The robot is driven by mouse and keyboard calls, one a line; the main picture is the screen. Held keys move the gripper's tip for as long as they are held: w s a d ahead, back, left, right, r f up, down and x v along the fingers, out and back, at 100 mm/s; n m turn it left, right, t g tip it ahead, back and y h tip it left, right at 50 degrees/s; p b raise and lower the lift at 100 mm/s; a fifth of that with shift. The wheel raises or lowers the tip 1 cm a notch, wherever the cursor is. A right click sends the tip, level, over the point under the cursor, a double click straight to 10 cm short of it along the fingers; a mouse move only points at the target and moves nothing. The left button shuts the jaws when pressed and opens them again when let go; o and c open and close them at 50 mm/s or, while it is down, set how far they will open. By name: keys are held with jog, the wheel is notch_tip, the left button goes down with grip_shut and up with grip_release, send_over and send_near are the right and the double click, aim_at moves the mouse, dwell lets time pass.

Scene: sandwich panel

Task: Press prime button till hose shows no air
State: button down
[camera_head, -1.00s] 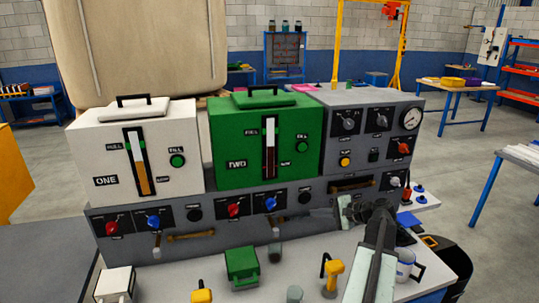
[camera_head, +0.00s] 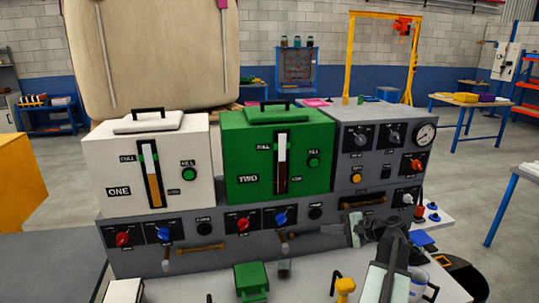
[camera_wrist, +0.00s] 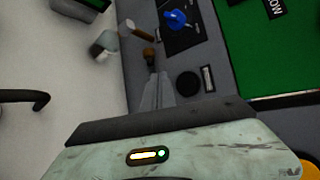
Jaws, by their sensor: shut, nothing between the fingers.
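Two round black buttons sit on the grey panel's lower front: one under the white tank ONE (camera_head: 203,214), one under the green tank TWO (camera_head: 316,212). Their labels are too small to read surely. The button under TWO also shows in the wrist view (camera_wrist: 188,84), beside a small label plate. My gripper (camera_head: 328,229) is shut and empty, pointing left along the panel front, just below and right of that button. In the wrist view its fingertips (camera_wrist: 156,78) are left of the button, apart from it.
Red knobs (camera_head: 122,238) and blue knobs (camera_head: 280,217) flank the buttons. A green box (camera_head: 251,279) and a yellow-topped tool (camera_head: 345,285) stand on the white bench in front. A gauge (camera_head: 425,134) is on the grey unit at right.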

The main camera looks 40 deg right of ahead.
aim_at(316, 215)
dwell(0.8)
jog(key=s, duration=0.1)
jog(key=s+a, duration=0.1)
jog(key=s, duration=0.1)
jog(key=shift+s+a, duration=0.2)
jog(key=shift+s, duration=0.05)
jog(key=shift+w, duration=0.1)
jog(key=w+d, duration=0.3)
jog(key=w, duration=0.5)
jog(key=shift+d, duration=0.15)
dwell(1.8)
jog(key=shift+w+d, duration=0.15)
jog(key=shift+w, duration=0.2)
